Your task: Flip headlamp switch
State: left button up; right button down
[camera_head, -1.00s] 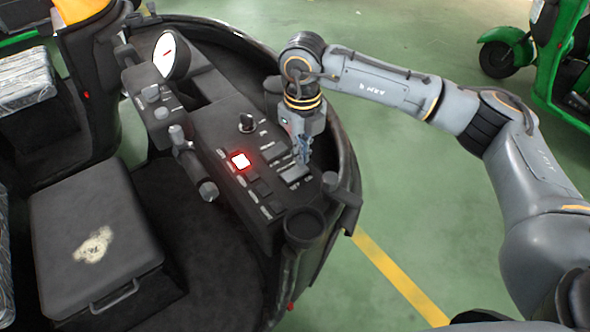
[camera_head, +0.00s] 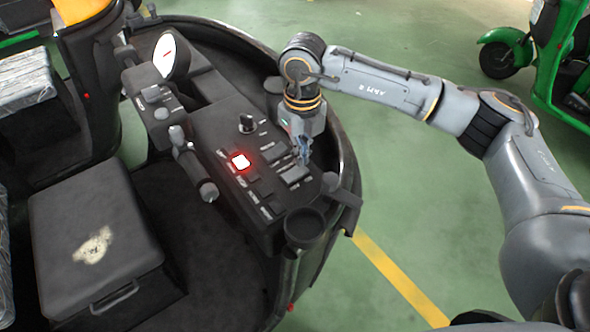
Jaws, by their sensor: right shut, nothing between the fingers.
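The dark control panel (camera_head: 222,147) of the rickshaw lies in the middle of the view, with several dark switches and small white labels. One square switch (camera_head: 240,161) glows red and white. A wide grey switch (camera_head: 294,174) sits near the panel's right side. My right gripper (camera_head: 303,162) points down at the panel beside this wide switch, shut and empty. I cannot tell whether its tips touch the switch. The labels are too small to read, so I cannot tell which switch is the headlamp's. My left gripper is not in view.
A black key knob (camera_head: 247,123) stands up behind the glowing switch. A handlebar grip (camera_head: 196,172) and a round gauge (camera_head: 170,56) are left of the panel. A dark cup holder (camera_head: 304,227) is in front. A green vehicle (camera_head: 555,60) stands at the far right; the green floor between is clear.

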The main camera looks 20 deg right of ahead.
jog(key=shift+f+b, duration=0.95)
jog(key=shift+f, duration=0.15)
dwell(0.3)
jog(key=shift+r, duration=0.15)
jog(key=shift+r+p, duration=1.65)
jog(key=shift+r, duration=1.8)
jog(key=shift+f, duration=0.1)
